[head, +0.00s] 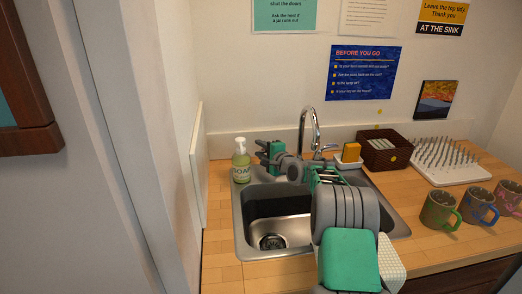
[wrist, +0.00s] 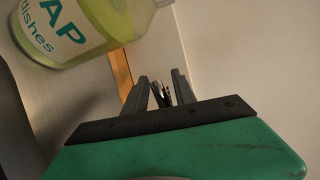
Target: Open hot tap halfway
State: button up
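The chrome tap (head: 316,128) stands at the back of the sink, with its spout arched up. A lever (head: 327,148) shows on its right side. The left side of the tap, where another handle could be, is hidden behind my arm and gripper. My gripper (head: 259,149) is left of the tap, over the back of the sink, beside the soap bottle and pointing left. In the wrist view the two grey fingers (wrist: 162,90) stand apart. A small dark, shiny thing shows in the gap between them; I cannot tell what it is or whether they touch it.
The soap bottle (head: 241,161) stands close to my gripper at the sink's left. My arm crosses the steel sink (head: 246,222). A sponge (head: 352,152) in a dish, a brown basket (head: 388,150), a drying rack (head: 446,166) and several mugs (head: 440,210) are on the right. A wall panel stands at left.

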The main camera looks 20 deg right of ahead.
grip_shut()
dwell(1.2)
